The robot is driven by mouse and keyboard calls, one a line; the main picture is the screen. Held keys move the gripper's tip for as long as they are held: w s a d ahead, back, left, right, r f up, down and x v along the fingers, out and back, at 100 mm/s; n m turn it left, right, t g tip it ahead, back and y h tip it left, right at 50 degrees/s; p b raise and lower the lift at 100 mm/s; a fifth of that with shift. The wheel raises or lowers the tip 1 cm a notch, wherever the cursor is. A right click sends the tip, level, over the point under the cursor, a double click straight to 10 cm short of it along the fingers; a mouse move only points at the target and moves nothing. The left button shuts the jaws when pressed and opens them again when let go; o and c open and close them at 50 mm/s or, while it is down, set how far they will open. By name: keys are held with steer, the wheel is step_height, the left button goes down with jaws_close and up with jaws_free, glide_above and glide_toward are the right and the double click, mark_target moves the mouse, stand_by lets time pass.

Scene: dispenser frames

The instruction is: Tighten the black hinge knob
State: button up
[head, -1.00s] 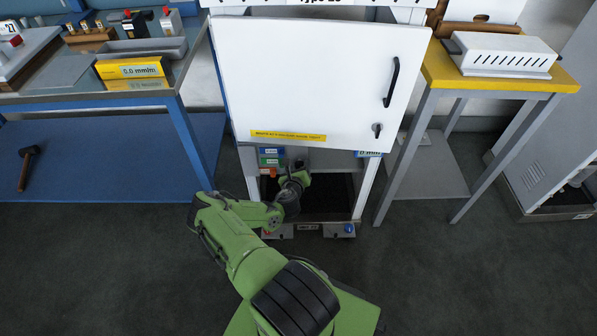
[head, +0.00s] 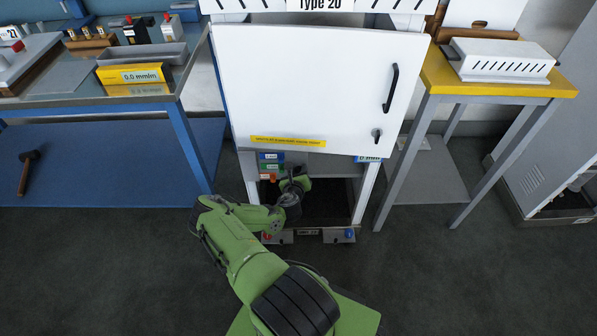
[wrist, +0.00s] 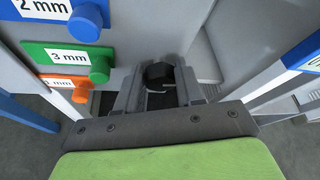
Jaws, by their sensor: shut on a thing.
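The black hinge knob (wrist: 159,74) shows in the wrist view as a dark, faceted piece between the two fingers of my gripper (wrist: 158,88). My gripper is shut on it, and the fingers hide its sides. In the head view my green arm reaches under the white door (head: 315,85), and its wrist hides the knob and the fingertips. The white door hangs tilted across the front of the dispenser frame.
Blue, green and orange tabs marked in mm, among them the green tab (wrist: 65,54), sit close left of my gripper. Frame legs (head: 366,190) stand beside my arm. A blue bench (head: 110,165) is left, a yellow table (head: 500,82) right.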

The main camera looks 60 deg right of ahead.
steer(key=m+t+p, duration=0.1)
steer(key=m, duration=0.1)
steer(key=m+t+y+p, duration=0.1)
steer(key=m+t, duration=0.1)
steer(key=m+t+y+p, duration=0.1)
steer(key=m, duration=0.2)
steer(key=shift+s+d+p, duration=0.2)
steer(key=shift+s+p, duration=0.15)
steer(key=shift+s, duration=0.05)
steer(key=m+t, duration=0.2)
steer(key=m, duration=0.1)
steer(key=shift+s+f+t, duration=0.1)
steer(key=shift+f+t, duration=0.05)
steer(key=shift+t, duration=0.15)
steer(key=m+t, duration=0.1)
steer(key=m, duration=0.2)
steer(key=shift+f+m+t+b, duration=0.2)
steer(key=shift+m+t+b, duration=0.15)
steer(key=shift+m+t, duration=0.05)
steer(key=o, duration=1)
steer(key=shift+o, duration=0.2)
